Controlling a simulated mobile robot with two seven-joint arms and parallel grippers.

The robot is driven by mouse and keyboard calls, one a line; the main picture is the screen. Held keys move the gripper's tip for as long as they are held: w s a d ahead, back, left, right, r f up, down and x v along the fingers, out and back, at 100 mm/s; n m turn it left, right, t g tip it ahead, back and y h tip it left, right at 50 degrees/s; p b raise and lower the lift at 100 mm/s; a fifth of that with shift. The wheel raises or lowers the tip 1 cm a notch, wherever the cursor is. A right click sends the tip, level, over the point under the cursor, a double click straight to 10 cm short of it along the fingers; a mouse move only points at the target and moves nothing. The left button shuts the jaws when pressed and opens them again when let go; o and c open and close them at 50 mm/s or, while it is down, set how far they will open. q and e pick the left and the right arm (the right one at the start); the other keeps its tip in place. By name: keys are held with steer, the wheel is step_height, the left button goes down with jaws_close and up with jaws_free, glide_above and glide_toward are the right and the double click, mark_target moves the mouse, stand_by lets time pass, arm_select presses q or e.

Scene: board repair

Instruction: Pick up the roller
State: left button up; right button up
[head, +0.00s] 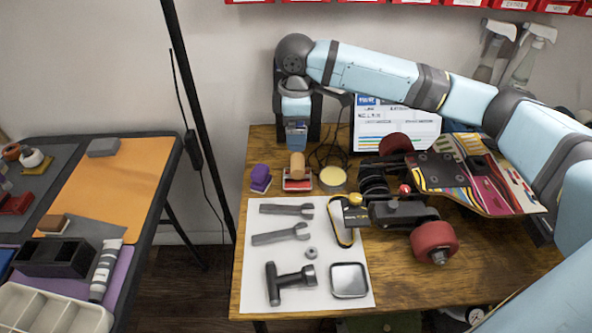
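What looks like the roller (298,183), with a tan wooden handle standing up and a red and white lower part, is on the wooden table near its back left. My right arm reaches in from the right, and its wrist bends down at the back of the table. My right gripper (297,146) points down above and just behind the wooden handle. It appears apart from the handle, though the gap is hard to judge. Its fingers are too small and dark to read. My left gripper is out of view.
A purple block (260,178) stands left of the roller and a round yellow tin (332,178) right of it. A skateboard (470,175) with red wheels fills the table's right side. A white mat (272,230) with tools lies in front. A second table (118,185) stands left.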

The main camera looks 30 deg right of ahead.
mark_target(298, 161)
step_height(298, 161, down, 8)
steer(key=shift+r+b, duration=0.25)
steer(key=shift+b, duration=0.5)
step_height(298, 161, down, 5)
steer(key=shift+d+f+b, duration=0.1)
steer(key=shift+d+b, duration=0.05)
steer(key=shift+b, duration=0.8)
steer(key=c, duration=1.1)
